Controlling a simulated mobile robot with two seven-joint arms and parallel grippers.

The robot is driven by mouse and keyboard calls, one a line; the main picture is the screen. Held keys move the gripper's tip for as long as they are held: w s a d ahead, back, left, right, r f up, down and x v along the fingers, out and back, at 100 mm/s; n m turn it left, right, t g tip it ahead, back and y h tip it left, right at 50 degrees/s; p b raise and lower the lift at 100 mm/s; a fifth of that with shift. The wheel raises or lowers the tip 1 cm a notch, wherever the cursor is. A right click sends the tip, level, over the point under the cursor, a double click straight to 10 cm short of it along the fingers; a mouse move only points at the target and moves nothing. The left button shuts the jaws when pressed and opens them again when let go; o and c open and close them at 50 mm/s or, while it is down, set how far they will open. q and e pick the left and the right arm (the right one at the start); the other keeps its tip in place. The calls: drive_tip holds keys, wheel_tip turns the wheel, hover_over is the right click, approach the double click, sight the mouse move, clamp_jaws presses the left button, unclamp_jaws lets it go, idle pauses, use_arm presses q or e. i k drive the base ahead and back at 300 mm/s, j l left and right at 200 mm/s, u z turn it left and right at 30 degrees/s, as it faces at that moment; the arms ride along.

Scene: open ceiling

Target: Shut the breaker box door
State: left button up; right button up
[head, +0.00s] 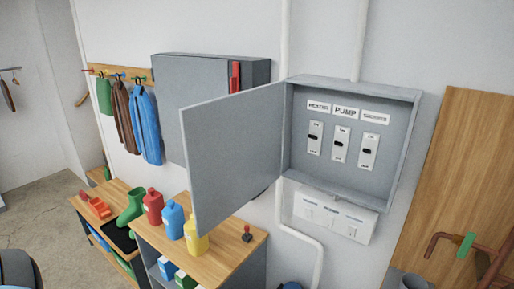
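The grey breaker box (404,143) is on the wall right of centre. Its door (233,155) stands wide open, hinged on the left side of the box and swung out to the left. Inside the box are three switches (340,146) under white labels, the middle one reading "PUMP". Neither of my grippers can be made out in the head view.
A grey cabinet with a red handle (236,76) is on the wall behind the door. Bottles (173,220) stand on a wooden-topped shelf (228,259) below it. A white switch panel (335,215) and pipes are below the box. A wooden board (455,170) is at right.

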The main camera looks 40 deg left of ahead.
sight(232, 143)
drive_tip(key=j+z, duration=0.4)
drive_tip(key=j, duration=2.45)
drive_tip(key=k, duration=0.1)
